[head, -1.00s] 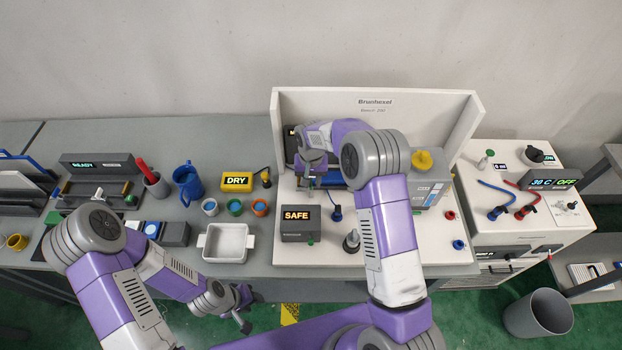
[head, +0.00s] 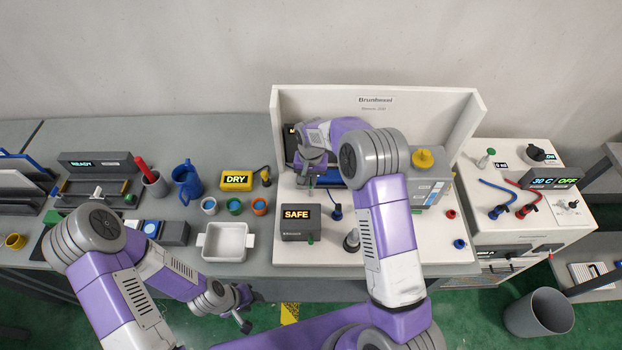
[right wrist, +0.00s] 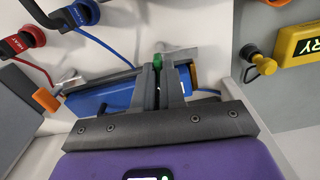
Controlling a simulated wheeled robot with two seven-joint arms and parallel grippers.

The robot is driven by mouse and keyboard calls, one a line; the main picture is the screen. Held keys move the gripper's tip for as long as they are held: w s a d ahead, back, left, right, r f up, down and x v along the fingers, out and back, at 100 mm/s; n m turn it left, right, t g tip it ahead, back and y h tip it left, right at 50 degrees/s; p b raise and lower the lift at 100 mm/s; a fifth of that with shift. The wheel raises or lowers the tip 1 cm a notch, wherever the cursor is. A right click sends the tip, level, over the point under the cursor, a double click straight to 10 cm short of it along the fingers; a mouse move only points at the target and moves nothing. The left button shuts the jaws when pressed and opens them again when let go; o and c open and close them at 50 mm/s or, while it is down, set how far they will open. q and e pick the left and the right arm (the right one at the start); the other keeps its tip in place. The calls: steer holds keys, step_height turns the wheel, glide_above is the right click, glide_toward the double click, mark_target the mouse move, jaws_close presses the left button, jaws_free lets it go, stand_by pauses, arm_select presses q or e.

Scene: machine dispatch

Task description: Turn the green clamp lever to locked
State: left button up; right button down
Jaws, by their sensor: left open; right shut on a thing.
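In the right wrist view, the green clamp lever (right wrist: 157,61) shows as a green end between the fingertips of my right gripper (right wrist: 160,78). The gripper is shut on it. The rest of the lever is hidden by the fingers, so its angle cannot be told. In the head view, my right gripper (head: 307,186) is over the white machine, beside its blue part (head: 331,178); the lever is hidden there. My left gripper (head: 248,311) is open and empty, low in front of the bench edge.
The SAFE display box (head: 299,222) stands in front of my right gripper. A grey box with a yellow cap (head: 423,160) is to its right, beyond my forearm. The yellow DRY display (head: 236,181), several small cups and a white tray (head: 227,243) are to the left.

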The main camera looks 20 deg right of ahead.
steer(key=m+b, duration=0.1)
steer(key=m, duration=0.2)
steer(key=m+b, duration=0.1)
steer(key=m, duration=0.3)
steer(key=shift+m, duration=0.4)
steer(key=m, duration=0.4)
steer(key=shift+r, duration=0.1)
steer(key=shift+m+p, duration=0.55)
steer(key=shift+m, duration=1.95)
steer(key=c, duration=1.2)
jaws_free()
